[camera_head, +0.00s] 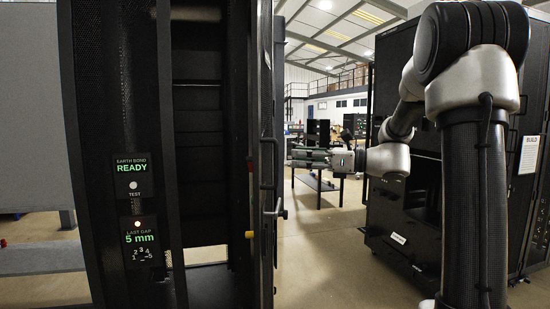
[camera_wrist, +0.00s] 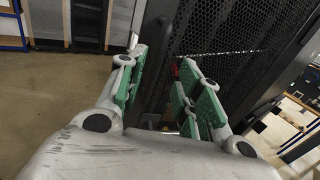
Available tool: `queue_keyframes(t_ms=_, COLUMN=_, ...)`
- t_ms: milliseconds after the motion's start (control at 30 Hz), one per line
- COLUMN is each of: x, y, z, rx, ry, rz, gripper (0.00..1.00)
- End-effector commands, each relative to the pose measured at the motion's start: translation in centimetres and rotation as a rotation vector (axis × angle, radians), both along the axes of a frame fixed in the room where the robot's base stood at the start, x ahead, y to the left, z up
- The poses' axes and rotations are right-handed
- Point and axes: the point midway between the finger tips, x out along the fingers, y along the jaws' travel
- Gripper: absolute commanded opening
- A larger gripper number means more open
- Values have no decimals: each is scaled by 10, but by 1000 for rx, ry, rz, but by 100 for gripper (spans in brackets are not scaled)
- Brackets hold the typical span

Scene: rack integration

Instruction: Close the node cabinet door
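The node cabinet (camera_head: 205,150) stands open at the left of the head view, its dark interior showing. Its door (camera_head: 265,90) is swung out and seen nearly edge-on, with a bar handle (camera_head: 271,165) and a small silver latch (camera_head: 279,211). My gripper (camera_head: 300,158) is just right of the door, fingers pointing left at it, at about handle height. In the wrist view my gripper (camera_wrist: 163,78) is open, with green pads and nothing clearly held. A black perforated panel (camera_wrist: 235,35), apparently the door, lies beyond the fingers. Whether they touch it I cannot tell.
A panel on the cabinet's left post (camera_head: 133,170) reads "EARTH BOND READY", with a "LAST GAP 5 mm" display (camera_head: 140,238) below. Another black rack (camera_head: 395,215) stands at right behind my arm. A table (camera_head: 318,183) is further back. The floor between is clear.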

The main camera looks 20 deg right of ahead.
Motion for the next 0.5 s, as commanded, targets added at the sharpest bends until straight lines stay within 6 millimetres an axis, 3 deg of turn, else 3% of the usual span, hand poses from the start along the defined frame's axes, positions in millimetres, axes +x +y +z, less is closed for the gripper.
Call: queue_keyframes(t_ms=500, x=37, y=60, z=-1, rx=5, ry=16, rz=2, gripper=35)
